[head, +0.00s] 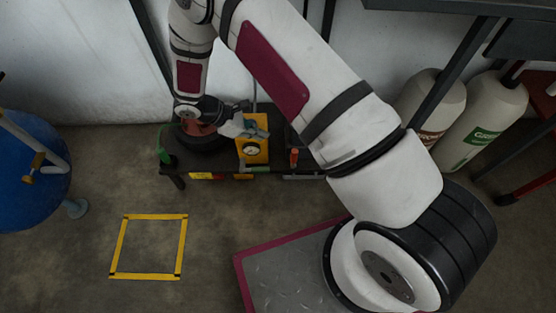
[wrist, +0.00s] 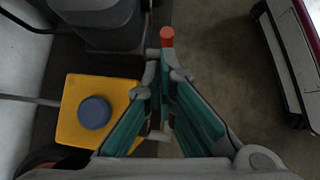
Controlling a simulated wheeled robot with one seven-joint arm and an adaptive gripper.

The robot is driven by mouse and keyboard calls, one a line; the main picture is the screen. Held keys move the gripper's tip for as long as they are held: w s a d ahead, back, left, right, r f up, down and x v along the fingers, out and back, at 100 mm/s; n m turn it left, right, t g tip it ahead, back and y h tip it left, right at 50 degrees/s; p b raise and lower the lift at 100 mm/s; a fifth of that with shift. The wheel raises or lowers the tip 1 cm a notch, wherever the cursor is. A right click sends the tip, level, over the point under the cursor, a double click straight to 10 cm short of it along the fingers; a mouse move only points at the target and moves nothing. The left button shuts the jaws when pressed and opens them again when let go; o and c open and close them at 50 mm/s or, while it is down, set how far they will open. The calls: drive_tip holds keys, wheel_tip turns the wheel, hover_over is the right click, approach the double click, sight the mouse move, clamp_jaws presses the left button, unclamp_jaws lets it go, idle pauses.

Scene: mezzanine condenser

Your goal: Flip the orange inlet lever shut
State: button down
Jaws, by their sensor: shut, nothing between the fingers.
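The orange lever end (head: 294,155) stands at the front of the low dark bench in the head view, right of a yellow box. In the wrist view an orange knob (wrist: 167,37) shows just beyond my fingertips. My gripper (wrist: 163,65) is shut, its teal fingers together with nothing between them. The tips look close to the orange end; I cannot tell whether they touch it. In the head view my gripper (head: 262,129) is over the yellow box, left of the lever. The lever's base is mostly hidden.
The yellow box (head: 258,126) with a gauge sits on the bench (head: 218,165). A green handle (head: 163,155) is at the bench's left end. A blue tank (head: 25,185) stands at far left, pale bottles (head: 485,118) at right. Floor around the yellow outline (head: 149,216) is clear.

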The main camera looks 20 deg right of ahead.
sight(294, 159)
wheel_tip(294, 159, down, 7)
drive_tip(key=s+n+b, duration=0.1)
drive_tip(key=shift+a, duration=0.4)
drive_tip(key=w+b+x, duration=0.1)
drive_tip(key=b+x, duration=0.3)
drive_tip(key=x, duration=0.6)
drive_tip(key=shift+s, duration=0.45)
